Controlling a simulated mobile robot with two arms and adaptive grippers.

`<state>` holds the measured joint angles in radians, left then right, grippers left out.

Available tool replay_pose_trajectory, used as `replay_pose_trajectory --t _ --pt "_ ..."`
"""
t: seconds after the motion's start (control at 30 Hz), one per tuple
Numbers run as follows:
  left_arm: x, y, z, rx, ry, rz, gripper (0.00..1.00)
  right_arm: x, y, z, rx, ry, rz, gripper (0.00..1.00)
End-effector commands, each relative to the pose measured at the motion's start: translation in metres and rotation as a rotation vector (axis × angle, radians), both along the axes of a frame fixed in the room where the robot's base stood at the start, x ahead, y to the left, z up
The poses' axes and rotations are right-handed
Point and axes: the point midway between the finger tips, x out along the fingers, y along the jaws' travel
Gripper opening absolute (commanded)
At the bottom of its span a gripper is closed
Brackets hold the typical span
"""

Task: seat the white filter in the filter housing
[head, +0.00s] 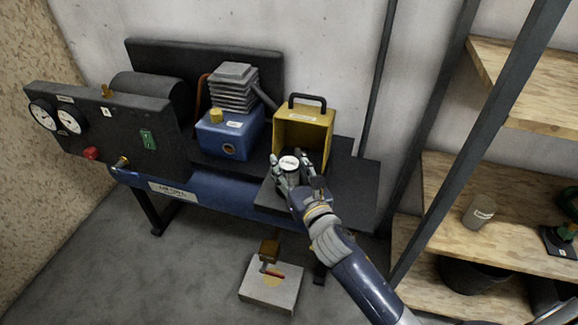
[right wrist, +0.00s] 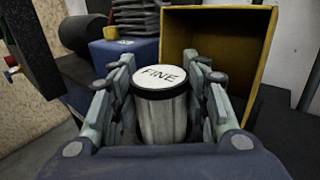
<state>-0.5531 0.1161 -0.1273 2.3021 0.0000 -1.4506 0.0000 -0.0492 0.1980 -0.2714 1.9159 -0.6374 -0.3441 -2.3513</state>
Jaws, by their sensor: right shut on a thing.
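The white filter (right wrist: 161,108) is a pale ribbed cylinder with a black rim and a white top lettered "FINE". My right gripper (right wrist: 160,118) is shut on it, a finger on each side, and holds it upright. In the head view the filter's white top (head: 289,163) shows between the fingers of my right gripper (head: 291,172), in front of the yellow housing. The yellow filter housing (head: 304,131) has a black handle on top and an open front facing me. It also shows in the right wrist view (right wrist: 264,50), behind the filter, with its dark inside visible. My left gripper is out of view.
The housing stands on the dark right end of a blue compressor (head: 225,195). A blue pump block (head: 231,136) with a finned head stands left of it. A gauge panel (head: 100,135) is further left. Wooden shelves (head: 485,205) with a grey cup (head: 479,211) are at right.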

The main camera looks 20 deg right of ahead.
Motion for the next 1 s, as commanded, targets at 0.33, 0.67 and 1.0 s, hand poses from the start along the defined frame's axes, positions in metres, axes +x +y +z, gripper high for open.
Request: replay_pose_trajectory --t 0.33,0.67,1.0 --pt "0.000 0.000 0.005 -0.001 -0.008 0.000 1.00 0.000 0.000 -0.002 0.000 0.000 0.000 0.54" --pt "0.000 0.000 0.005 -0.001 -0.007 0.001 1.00 0.000 0.000 -0.002 0.000 0.000 0.000 0.62" --pt "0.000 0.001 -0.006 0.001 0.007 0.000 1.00 -0.026 -0.002 0.000 0.000 0.002 0.000 0.62"
